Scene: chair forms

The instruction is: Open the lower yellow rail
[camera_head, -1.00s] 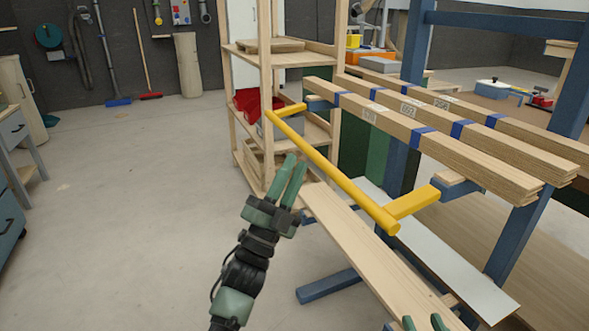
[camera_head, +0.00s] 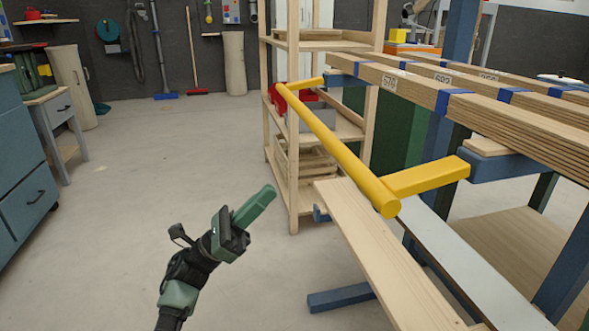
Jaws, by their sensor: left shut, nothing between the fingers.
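The yellow rail (camera_head: 335,145) is a long round bar held out in front of the blue rack by two yellow side arms, the near one (camera_head: 428,178) at the right. It runs from the shelf at the back to its near end above the lower wooden board. My left gripper (camera_head: 268,192) is to the left of the rail and below it, apart from it. Its green fingers are together and empty. My right gripper is out of view.
Wooden boards (camera_head: 470,98) with blue bands lie on the blue rack (camera_head: 515,166). A lower plank (camera_head: 385,260) sits beneath the rail. A wooden shelf (camera_head: 293,130) stands behind. Blue drawers (camera_head: 27,175) are at the left; the floor (camera_head: 130,230) between is clear.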

